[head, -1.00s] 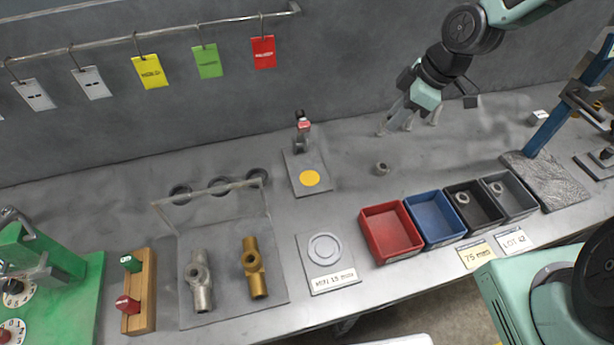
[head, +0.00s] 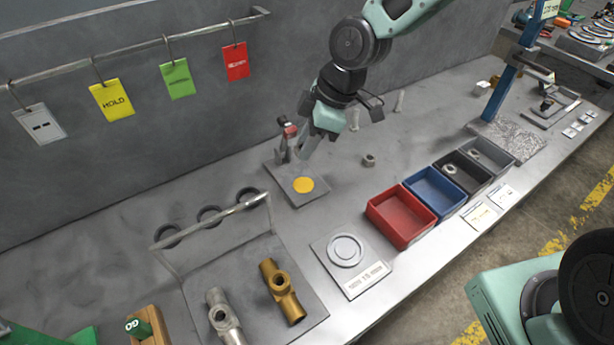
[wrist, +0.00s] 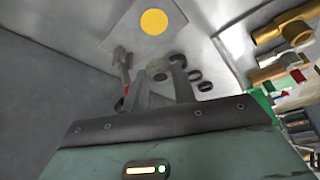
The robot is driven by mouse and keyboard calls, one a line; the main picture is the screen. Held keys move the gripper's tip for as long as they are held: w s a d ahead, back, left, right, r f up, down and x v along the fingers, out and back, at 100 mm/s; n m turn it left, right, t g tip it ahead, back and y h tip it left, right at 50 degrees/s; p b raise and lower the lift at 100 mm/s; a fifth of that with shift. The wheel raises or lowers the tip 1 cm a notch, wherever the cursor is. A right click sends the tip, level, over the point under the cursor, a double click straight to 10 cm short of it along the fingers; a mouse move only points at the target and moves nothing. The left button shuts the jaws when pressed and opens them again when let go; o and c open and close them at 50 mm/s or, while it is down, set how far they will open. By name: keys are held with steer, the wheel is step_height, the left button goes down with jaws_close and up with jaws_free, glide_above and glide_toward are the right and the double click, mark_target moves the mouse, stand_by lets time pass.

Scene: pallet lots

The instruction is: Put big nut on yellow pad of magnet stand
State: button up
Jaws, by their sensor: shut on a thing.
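The magnet stand (head: 313,197) is a grey plate with a round yellow pad (head: 303,185) and a short post with a red part at its back. The yellow pad is bare, and it shows at the top of the wrist view (wrist: 154,21). My gripper (head: 303,152) is over the back part of the stand, behind the pad. In the wrist view its fingers are shut on a grey nut (wrist: 158,71), which I take as the big nut. The head view does not show the held nut clearly. Another grey nut (head: 369,160) stands on the bench to the right.
Red (head: 396,228), blue (head: 432,205) and dark bins line the right front; nuts lie in the dark ones. A ring plate (head: 342,262) lies in front of the stand. A rack bar (head: 212,216) and fittings are left. The stand's post is close to my gripper.

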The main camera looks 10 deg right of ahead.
mark_target(302, 185)
step_height(302, 185, down, 10)
steer(key=shift+r, duration=0.15)
stand_by(0.3)
steer(key=shift+b, duration=0.3)
steer(key=o, duration=1)
steer(key=w+p+v, duration=0.1)
steer(key=v, duration=1.1)
steer(key=s+r+m+h, duration=0.1)
steer(key=s+r+m, duration=0.1)
steer(key=s, duration=0.5)
steer(key=s+d+r+m+h, duration=0.1)
steer(key=s+m, duration=0.3)
steer(key=s, duration=0.4)
steer(key=s+r+m+h, duration=0.1)
steer(key=s+r+m, duration=0.2)
steer(key=s, duration=0.5)
steer(key=shift+s+d+r+g+h, duration=0.1)
steer(key=shift+r+g+h, duration=0.1)
steer(key=shift+r, duration=0.1)
steer(key=shift+s+d+r+g+h, duration=0.1)
steer(key=shift+s+r+h, duration=0.1)
steer(key=shift+r, duration=0.1)
